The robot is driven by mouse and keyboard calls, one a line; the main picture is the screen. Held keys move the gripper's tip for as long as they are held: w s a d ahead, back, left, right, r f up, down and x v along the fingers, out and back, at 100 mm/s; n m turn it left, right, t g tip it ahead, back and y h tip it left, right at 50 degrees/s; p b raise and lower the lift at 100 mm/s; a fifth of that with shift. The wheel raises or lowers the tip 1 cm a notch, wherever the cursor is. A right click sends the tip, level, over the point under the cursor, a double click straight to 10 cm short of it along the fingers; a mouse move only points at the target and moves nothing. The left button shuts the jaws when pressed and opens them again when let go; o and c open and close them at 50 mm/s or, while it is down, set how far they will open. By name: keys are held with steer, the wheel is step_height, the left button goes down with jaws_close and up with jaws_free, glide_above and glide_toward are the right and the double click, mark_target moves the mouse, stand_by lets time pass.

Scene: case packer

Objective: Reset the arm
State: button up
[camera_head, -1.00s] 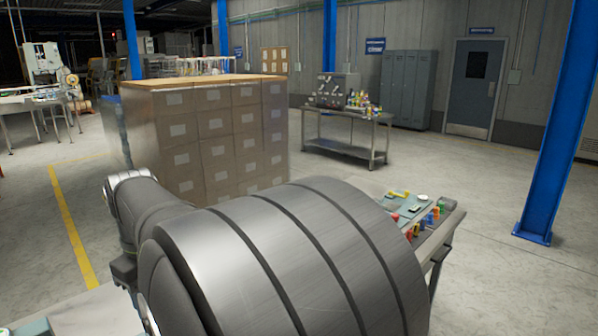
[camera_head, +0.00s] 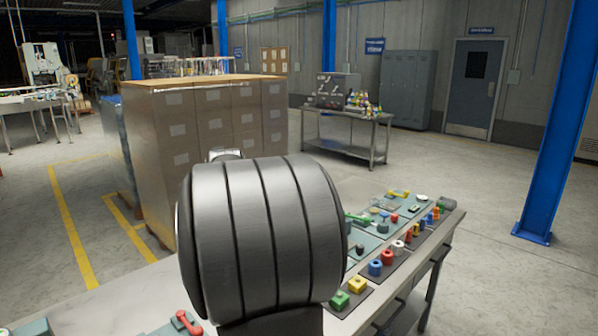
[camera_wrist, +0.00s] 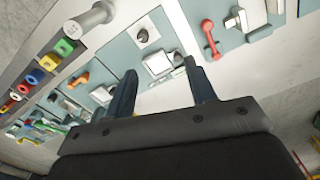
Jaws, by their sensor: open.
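My arm, a large grey ribbed metal link (camera_head: 262,235), stands in the middle of the head view and hides part of the bench (camera_head: 130,285). My gripper is hidden behind it there. In the wrist view my gripper (camera_wrist: 158,82) shows two dark fingers set apart with nothing between them. The fingers point over the bench with its blue-grey panels of fittings, and I cannot tell how high above they are.
Coloured blocks, among them a yellow one (camera_head: 357,284) and a green one (camera_head: 339,300), line the bench's right side. A red handle (camera_head: 186,322) is at the front left; a red handle (camera_wrist: 210,38) shows in the wrist view. Stacked cartons (camera_head: 210,125) stand behind. A blue post (camera_head: 560,130) is at right.

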steer(key=w+d+f+m, duration=0.1)
steer(key=w+d+m, duration=0.3)
steer(key=d, duration=0.6)
steer(key=shift+w+d, duration=0.15)
steer(key=shift+w, duration=1)
steer(key=shift+o, duration=0.3)
stand_by(0.8)
